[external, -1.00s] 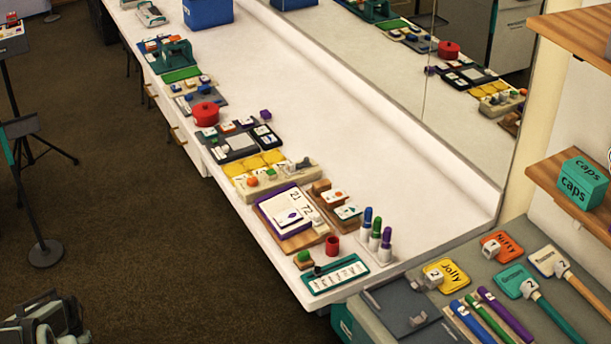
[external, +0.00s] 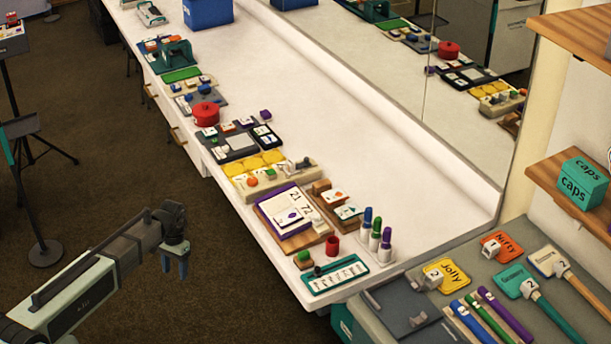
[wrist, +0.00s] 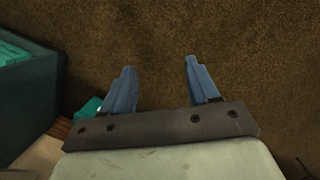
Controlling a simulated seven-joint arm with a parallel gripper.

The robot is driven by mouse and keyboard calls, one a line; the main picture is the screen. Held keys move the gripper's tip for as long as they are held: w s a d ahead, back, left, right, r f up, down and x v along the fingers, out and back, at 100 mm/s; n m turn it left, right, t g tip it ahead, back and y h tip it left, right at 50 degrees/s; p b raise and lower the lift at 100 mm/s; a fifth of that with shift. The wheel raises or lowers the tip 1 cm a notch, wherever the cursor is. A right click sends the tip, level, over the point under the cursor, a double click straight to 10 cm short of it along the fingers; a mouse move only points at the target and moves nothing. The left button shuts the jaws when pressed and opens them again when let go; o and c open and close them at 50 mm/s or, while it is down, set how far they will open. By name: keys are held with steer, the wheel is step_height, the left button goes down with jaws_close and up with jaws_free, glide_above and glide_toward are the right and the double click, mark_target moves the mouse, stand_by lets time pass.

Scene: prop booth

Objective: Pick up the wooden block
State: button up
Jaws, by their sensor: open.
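Several small brown wooden pieces lie on the near end of the white counter, and I cannot tell which is the task's block. One plain brown block (external: 321,186) sits behind the white cards. A brown block with a green top (external: 304,259) sits near the front edge, left of a red cup. My gripper (external: 176,268) hangs open and empty over the brown floor, left of the counter and apart from everything on it. In the wrist view its two blue fingers (wrist: 159,67) are spread, with only carpet between them.
The long white counter (external: 320,110) has free room along its mirror side. A purple-edged card board (external: 290,218), a red cup (external: 333,246), markers (external: 375,238) and a teal card tray (external: 335,274) crowd its near end. A music stand (external: 45,250) stands at left.

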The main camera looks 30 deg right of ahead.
steer(key=s+d+r+m, duration=0.1)
steer(key=s+d+r, duration=0.5)
steer(key=d+r, duration=0.1)
steer(key=s+d+r+m+t+h, duration=0.1)
steer(key=s+d+r+m, duration=0.1)
steer(key=s+d+r, duration=0.4)
steer(key=s+d+r+m, duration=0.2)
steer(key=s+d+r, duration=0.4)
steer(key=d+r, duration=0.3)
steer(key=shift+s+d, duration=0.15)
steer(key=shift+d, duration=0.75)
steer(key=shift+s+d, duration=0.15)
steer(key=shift+d, duration=0.75)
step_height(320, 180, up, 9)
steer(key=m+h, duration=0.1)
steer(key=m, duration=0.1)
glide_above(304, 252)
steer(key=shift+t, duration=0.3)
step_height(304, 252, down, 14)
steer(key=shift+f, duration=0.1)
steer(key=shift+c, duration=0.3)
steer(key=c, duration=0.8)
steer(key=shift+c, duration=0.2)
